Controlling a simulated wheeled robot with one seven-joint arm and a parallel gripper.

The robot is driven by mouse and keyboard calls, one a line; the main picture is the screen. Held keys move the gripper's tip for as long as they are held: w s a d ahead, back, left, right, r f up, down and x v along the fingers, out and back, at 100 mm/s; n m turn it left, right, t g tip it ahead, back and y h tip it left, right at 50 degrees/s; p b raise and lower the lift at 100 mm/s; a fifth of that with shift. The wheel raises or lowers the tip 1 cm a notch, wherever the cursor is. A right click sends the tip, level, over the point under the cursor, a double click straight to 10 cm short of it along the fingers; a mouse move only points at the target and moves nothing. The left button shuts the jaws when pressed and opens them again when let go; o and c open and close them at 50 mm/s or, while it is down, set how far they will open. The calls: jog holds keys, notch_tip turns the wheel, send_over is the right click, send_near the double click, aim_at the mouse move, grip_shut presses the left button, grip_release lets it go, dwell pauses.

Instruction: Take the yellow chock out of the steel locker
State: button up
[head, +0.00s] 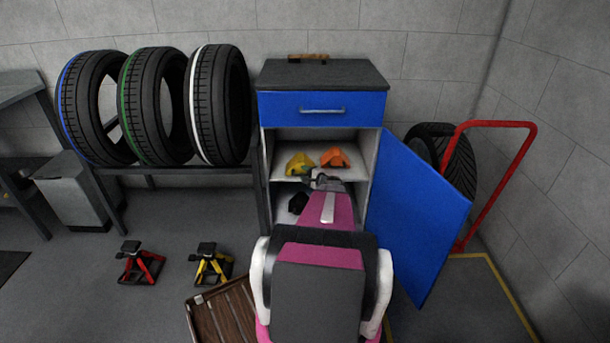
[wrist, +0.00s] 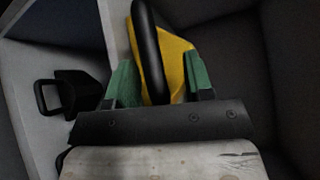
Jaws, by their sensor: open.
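The steel locker (head: 322,110) has a blue drawer front and its blue door (head: 420,215) stands open to the right. The yellow chock (head: 299,163) lies on the upper shelf, left of an orange chock (head: 335,157). In the wrist view the yellow chock (wrist: 178,65), with its black handle, lies between and beyond the green fingertips. My gripper (wrist: 158,85) is open, with one finger on each side of the chock. In the head view my gripper (head: 322,180) is at the locker opening, and my arm hides part of the lower compartment.
A black chock (head: 298,203) sits on the lower level and appears with a handle in the wrist view (wrist: 75,92). A tire rack (head: 180,170) stands left. A red hand truck (head: 490,185) is behind the door. Red and yellow jack stands (head: 212,265) and a wooden creeper (head: 230,315) occupy the floor.

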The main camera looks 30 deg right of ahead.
jog(key=f+v, duration=0.1)
jog(key=v, duration=0.9)
jog(key=shift+s+d+r, duration=0.2)
jog(key=shift+s+r, duration=0.15)
jog(key=shift+r, duration=0.15)
jog(key=shift+c, duration=0.4)
jog(key=shift+d+r, duration=0.1)
jog(key=shift+c, duration=1.4)
jog(key=shift+w+a+f+n+g+y, duration=0.15)
jog(key=shift+w+f+n+g, duration=0.3)
jog(key=shift+w, duration=1.4)
jog(key=shift+w+a+f+n+g+y, duration=0.25)
jog(key=shift+w+g, duration=0.35)
jog(key=shift+w, duration=1.2)
jog(key=shift+w+a+f+n+g+h, duration=0.1)
jog(key=shift+w+a+f+n+g, duration=0.3)
jog(key=shift+w, duration=1.45)
